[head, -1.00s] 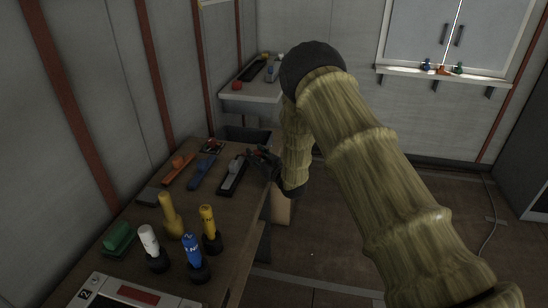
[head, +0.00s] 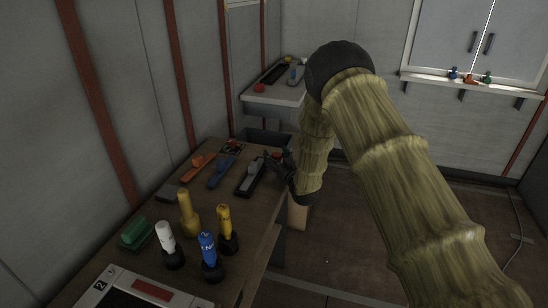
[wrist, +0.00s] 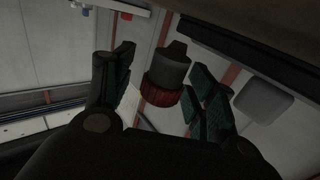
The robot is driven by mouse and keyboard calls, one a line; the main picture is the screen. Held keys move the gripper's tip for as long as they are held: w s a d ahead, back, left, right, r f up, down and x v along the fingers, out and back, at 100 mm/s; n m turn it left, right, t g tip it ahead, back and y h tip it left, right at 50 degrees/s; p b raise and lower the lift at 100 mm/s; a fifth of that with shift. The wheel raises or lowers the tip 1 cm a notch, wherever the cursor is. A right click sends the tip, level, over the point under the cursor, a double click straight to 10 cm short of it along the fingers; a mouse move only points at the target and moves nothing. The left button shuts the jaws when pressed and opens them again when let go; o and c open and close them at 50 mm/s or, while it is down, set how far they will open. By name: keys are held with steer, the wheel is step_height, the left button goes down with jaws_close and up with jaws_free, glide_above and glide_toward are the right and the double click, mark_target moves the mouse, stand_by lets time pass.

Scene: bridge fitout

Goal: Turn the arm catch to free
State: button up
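My gripper (wrist: 160,98) has its two dark, green-padded fingers spread apart in the wrist view. A dark grey knob with a ribbed red collar (wrist: 166,76) shows between and beyond the fingers; I cannot tell whether they touch it. In the head view my gripper (head: 281,162) is at the right edge of the bench, beside a black-based fixture with a grey bar (head: 251,176). A small red part shows at the gripper there, partly hidden by it. I cannot tell for certain which part is the arm catch or how it is set.
The bench (head: 205,182) also bears a blue fixture (head: 222,171), an orange one (head: 199,165), a green block (head: 137,233) and several upright white, blue and yellow handles, such as the blue one (head: 208,247). A side shelf (head: 272,97) stands behind. Floor at right is open.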

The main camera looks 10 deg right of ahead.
steer(key=shift+s, duration=0.1)
steer(key=shift+s, duration=0.25)
steer(key=v, duration=1.1)
steer(key=shift+s+d, duration=0.15)
